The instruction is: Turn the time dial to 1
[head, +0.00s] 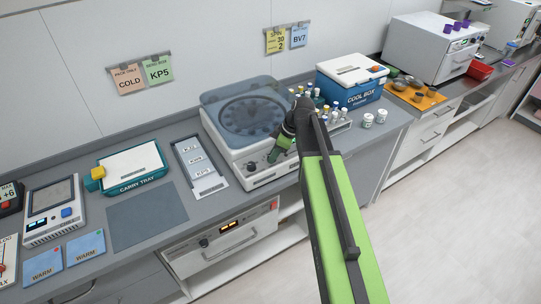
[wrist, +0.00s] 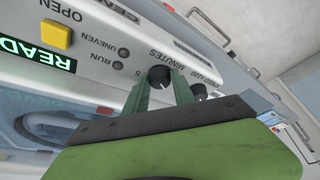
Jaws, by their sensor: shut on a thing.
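The centrifuge (head: 212,128) is a white machine with a grey see-through round lid, on the counter in the middle of the head view. In the wrist view its front panel (wrist: 130,20) carries a black time dial (wrist: 159,76) beside the word MINUTES. A second black knob (wrist: 199,90) sits by the SPEED label. My gripper (head: 272,158) is at the front panel; in the wrist view its two green fingers (wrist: 161,84) are shut on the time dial, one on each side. The dial's numbers are mostly hidden, so I cannot tell its setting.
A yellow button (wrist: 56,34) and a lit green display (wrist: 38,55) are on the same panel. A rack of vials (head: 338,127) and the blue COOL BOX (head: 350,92) stand right of the centrifuge. A grey KP5 tray (head: 199,167) lies left. Wall notes (head: 276,41) read SPIN 30 2.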

